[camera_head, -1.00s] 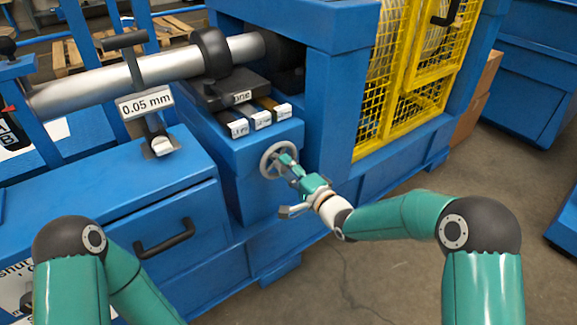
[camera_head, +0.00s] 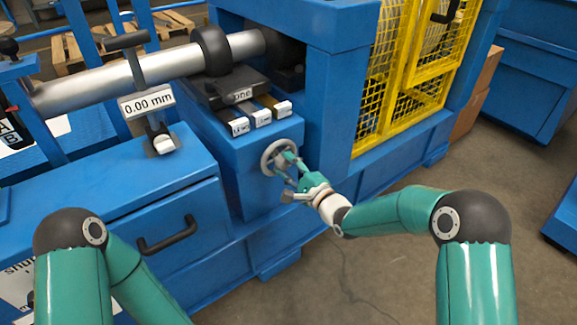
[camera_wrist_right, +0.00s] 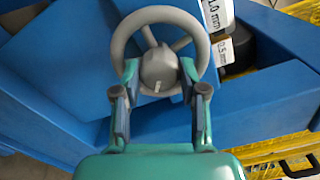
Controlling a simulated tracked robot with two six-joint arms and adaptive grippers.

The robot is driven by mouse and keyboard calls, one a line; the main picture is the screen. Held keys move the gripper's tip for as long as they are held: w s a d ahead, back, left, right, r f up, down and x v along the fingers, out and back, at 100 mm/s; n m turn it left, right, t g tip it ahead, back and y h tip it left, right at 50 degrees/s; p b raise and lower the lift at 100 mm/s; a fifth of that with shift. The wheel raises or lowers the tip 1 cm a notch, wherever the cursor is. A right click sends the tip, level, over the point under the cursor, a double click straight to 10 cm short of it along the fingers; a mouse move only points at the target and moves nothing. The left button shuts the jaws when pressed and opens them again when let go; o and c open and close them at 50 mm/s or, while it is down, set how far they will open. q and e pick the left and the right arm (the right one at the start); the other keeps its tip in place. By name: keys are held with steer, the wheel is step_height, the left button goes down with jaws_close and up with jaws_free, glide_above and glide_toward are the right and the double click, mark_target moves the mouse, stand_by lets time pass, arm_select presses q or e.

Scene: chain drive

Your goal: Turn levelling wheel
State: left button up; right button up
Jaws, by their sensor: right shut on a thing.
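The levelling wheel (camera_head: 268,158) is a grey spoked handwheel on the front of a blue machine block. It also shows large in the right wrist view (camera_wrist_right: 192,26), with a round hub (camera_wrist_right: 160,70) carrying a small white mark. My right gripper (camera_head: 288,162) is at the wheel; in the wrist view its two fingers (camera_wrist_right: 158,88) stand on either side of the hub, shut on it. A display (camera_head: 147,103) beside the shaft reads 0.00 mm. My left arm shows at the lower left, but its gripper is out of view.
Labelled shim blocks (camera_head: 262,117) lie on top of the block above the wheel. A steel shaft (camera_head: 110,83) runs behind. A yellow mesh guard (camera_head: 415,75) stands to the right. A black drawer handle (camera_head: 168,236) sticks out at lower left.

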steer(key=shift+w+d, duration=0.15)
steer(key=shift+d, duration=0.15)
steer(key=o, duration=1.1)
steer(key=shift+f, duration=0.1)
steer(key=shift+o, duration=0.2)
steer(key=shift+a, duration=0.15)
steer(key=v, duration=1.2)
steer(key=shift+f, duration=0.1)
